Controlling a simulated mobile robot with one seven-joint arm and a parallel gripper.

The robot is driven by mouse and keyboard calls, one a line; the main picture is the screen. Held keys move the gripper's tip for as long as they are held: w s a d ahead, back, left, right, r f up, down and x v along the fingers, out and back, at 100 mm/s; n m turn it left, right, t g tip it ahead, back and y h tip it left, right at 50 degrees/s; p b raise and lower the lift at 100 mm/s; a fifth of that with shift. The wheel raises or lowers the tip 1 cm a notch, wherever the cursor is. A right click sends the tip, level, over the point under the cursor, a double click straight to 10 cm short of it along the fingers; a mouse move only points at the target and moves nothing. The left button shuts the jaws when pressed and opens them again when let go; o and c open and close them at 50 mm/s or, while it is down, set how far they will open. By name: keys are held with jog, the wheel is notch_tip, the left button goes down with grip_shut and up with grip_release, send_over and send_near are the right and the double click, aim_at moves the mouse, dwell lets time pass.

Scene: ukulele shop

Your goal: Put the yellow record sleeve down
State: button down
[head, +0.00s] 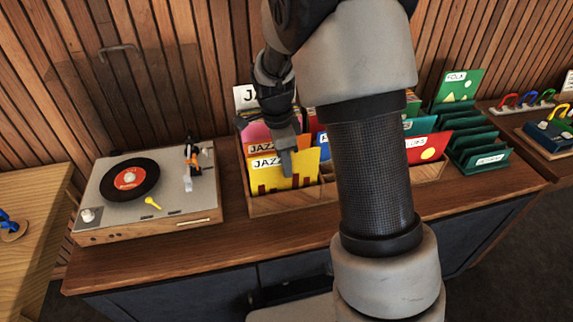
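The yellow record sleeve (298,178), with a JAZZ label and dark red shapes, stands nearly upright at the front of the left section of the wooden record bin (290,202). Its lower edge is at the bin's front wall, and I cannot tell whether it rests on the bottom. My gripper (287,163) is at the sleeve's upper edge, pointing down, with one finger in front of its face. The other finger is hidden, so I cannot see whether the grip is closed. An orange JAZZ sleeve (262,146) is just behind.
A record player (205,206) stands left of the bin. Red sleeves (430,148) fill the bin's right part, and a green rack (485,158) is beyond. My arm hides the bin's middle. A wooden table (35,225) is at far left.

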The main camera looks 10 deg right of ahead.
jog(key=shift+f, duration=0.3)
jog(key=c, duration=2)
grip_release()
jog(key=r, duration=0.4)
jog(key=a+r+p, duration=0.1)
jog(key=r, duration=0.7)
jog(key=shift+a+p, duration=0.15)
jog(key=shift+p, duration=0.15)
jog(key=shift+s+r, duration=0.1)
jog(key=shift+r, duration=0.6)
jog(key=s+r+n+t, duration=0.2)
jog(key=s+r+n, duration=0.2)
jog(key=s+n, duration=0.5)
jog(key=s+d+r+n+t+y, duration=0.1)
jog(key=s+r+n+t, duration=0.2)
jog(key=s+n, duration=0.6)
jog(key=shift+s+d+r+t, duration=0.25)
jog(key=shift+s+r, duration=0.65)
jog(key=shift+s, duration=1)
